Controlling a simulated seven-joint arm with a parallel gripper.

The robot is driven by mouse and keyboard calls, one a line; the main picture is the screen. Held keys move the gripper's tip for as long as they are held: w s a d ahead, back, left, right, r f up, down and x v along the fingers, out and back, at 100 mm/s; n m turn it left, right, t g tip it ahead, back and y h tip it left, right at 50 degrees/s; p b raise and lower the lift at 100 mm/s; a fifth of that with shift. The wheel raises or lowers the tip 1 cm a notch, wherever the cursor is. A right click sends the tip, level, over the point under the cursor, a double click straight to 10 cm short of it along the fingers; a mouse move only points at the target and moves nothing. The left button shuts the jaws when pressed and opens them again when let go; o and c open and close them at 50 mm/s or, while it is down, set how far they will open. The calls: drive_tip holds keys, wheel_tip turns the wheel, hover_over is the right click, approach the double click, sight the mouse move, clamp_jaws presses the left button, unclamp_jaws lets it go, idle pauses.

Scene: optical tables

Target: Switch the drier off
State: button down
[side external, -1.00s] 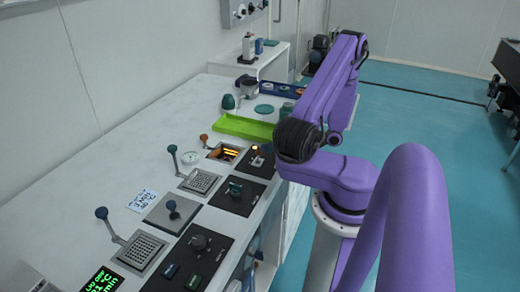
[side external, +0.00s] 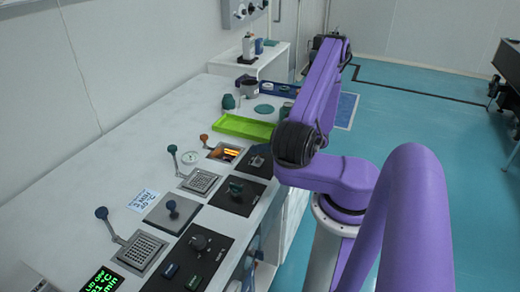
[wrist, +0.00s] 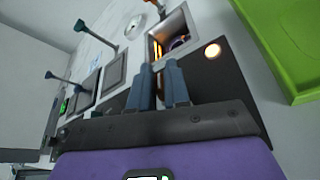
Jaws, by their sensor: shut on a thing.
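The drier is a square metal-rimmed recess (side external: 224,153) with an orange glow inside, with an orange-tipped lever (side external: 204,139) beside it. Its black control panel (side external: 246,171) lies to the right, partly behind my arm. In the wrist view the recess (wrist: 172,36) glows orange and a round lamp (wrist: 212,50) on the panel is lit. My gripper (wrist: 159,72) is over this black panel, its two blue-grey fingers close together, shut on the drier's knob (wrist: 159,87). The knob is mostly hidden between the fingers. In the side view my arm hides most of the gripper.
A green tray (side external: 243,127) lies just beyond the drier. Nearer are another black panel with a knob (side external: 235,188), a perforated plate (side external: 199,181), levers with teal (side external: 172,149) and blue (side external: 101,212) tips, and a green-lettered display (side external: 103,281). The white bench is clear toward the wall.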

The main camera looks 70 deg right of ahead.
drive_tip(key=shift+a+r+n+h, duration=0.2)
drive_tip(key=shift+a+n+h, duration=0.2)
drive_tip(key=shift+n+h, duration=0.4)
drive_tip(key=shift+a+r+n+h, duration=0.1)
drive_tip(key=shift+a+n+h, duration=0.6)
drive_tip(key=shift+n, duration=0.5)
drive_tip(key=n+h, duration=0.1)
drive_tip(key=a+n+h, duration=0.1)
drive_tip(key=n+h, duration=0.1)
drive_tip(key=n, duration=0.1)
drive_tip(key=shift+a+f, duration=0.2)
drive_tip(key=shift+f, duration=0.05)
drive_tip(key=c, duration=1.2)
unclamp_jaws()
